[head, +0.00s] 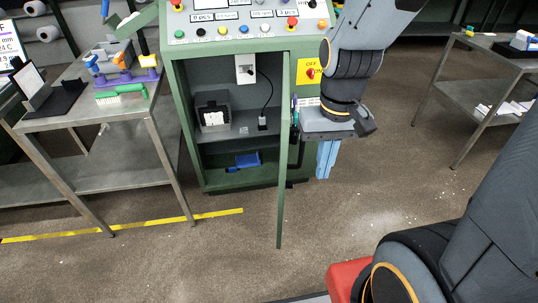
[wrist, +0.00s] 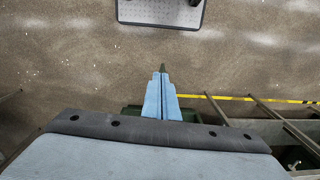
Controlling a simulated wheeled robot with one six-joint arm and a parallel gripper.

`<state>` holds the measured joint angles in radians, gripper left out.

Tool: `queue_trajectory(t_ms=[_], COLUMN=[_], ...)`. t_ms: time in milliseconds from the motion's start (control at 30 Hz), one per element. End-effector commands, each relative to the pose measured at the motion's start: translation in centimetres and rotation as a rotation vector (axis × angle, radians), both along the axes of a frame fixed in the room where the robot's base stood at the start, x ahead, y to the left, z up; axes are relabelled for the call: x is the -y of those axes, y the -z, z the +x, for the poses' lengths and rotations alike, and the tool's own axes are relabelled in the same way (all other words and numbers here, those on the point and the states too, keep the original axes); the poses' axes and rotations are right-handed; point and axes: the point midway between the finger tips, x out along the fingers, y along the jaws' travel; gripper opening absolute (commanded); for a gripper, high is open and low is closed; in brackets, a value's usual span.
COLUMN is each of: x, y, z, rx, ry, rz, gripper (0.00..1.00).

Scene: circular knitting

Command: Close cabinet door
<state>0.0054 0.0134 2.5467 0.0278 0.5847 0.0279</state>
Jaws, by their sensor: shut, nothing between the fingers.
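The green cabinet (head: 175,110) stands in the middle of the head view with its compartment open. Its door (head: 282,190) is swung far out towards me and shows almost edge-on, attached at the right of the opening. My gripper (head: 326,174) is to the right of the door, on its outer side, with its blue fingers pointing down. The fingers look apart from the door, though the exact gap is hard to judge. In the wrist view the gripper (wrist: 161,78) is shut and empty, and a narrow green piece shows just beyond the fingertips.
Inside the cabinet are a grey device (head: 212,112), a white socket box (head: 245,69) and a blue item (head: 247,160). A metal table (head: 150,110) with tools stands at the left, another (head: 485,98) at the right. Floor before the door is clear, with a yellow line (head: 120,226).

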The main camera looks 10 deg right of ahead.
Motion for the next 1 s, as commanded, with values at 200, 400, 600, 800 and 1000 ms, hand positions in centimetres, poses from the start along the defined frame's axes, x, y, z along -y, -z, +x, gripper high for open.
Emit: queue_trajectory(t_ms=[200, 400, 600, 800, 1000], x=[1.2, 3.4, 6.1, 7.3, 6.7], y=[-0.9, -0.4, 1.0, 1.9, 3.8], z=[4.0, 9.7, 13.8, 15.5, 15.7], rx=[-0.054, -0.142, -0.227, -0.267, -0.273], ry=[0.455, 1.066, 1.522, 1.713, 1.73], rz=[0.092, 0.209, 0.295, 0.332, 0.334], gripper=[0.0, 0.0, 0.0, 0.0, 0.0])
